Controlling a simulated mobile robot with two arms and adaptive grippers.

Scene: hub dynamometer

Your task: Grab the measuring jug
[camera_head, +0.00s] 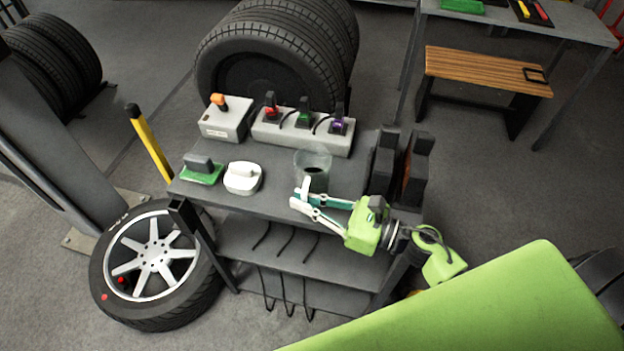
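The measuring jug (313,160) is a clear, see-through vessel standing upright on the dark grey cart top, near its front edge. My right gripper (299,194), with a green body and pale fingers, reaches in from the right. Its fingers are apart and point left, in front of the jug's lower part, which they partly hide. I see nothing held between them. Whether a finger touches the jug I cannot tell. My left gripper is not in view.
The cart (258,205) also carries a green-based block (202,174), a white rounded item (243,178), a grey box with an orange knob (225,120) and a strip with coloured plugs (303,130). Dark upright holders (385,163) stand right of the jug. A wheel (153,262) leans at front left.

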